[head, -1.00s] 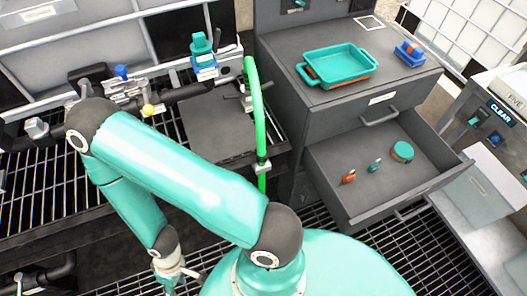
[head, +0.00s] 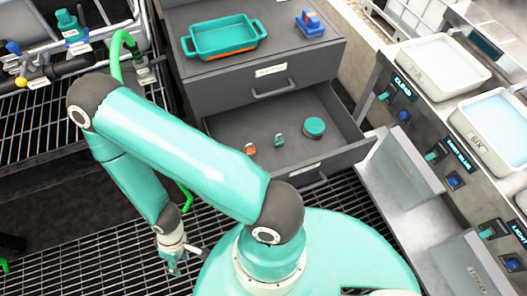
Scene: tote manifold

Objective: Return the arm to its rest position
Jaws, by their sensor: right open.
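My teal arm with dark grey joints crosses the middle of the head view, its upper link running up to the left and its forearm hanging down from there. My right gripper (head: 176,266) is at the lower end of that forearm, pointing down over the dark floor grating. It is small in the picture, open, with nothing visible in it. It is apart from the drawer and the cabinet. My left gripper is out of view.
An open grey drawer (head: 240,118) holds a few small parts and a round teal piece (head: 314,127). White bins (head: 445,65) line the right. A green hose (head: 116,50) hangs at left.

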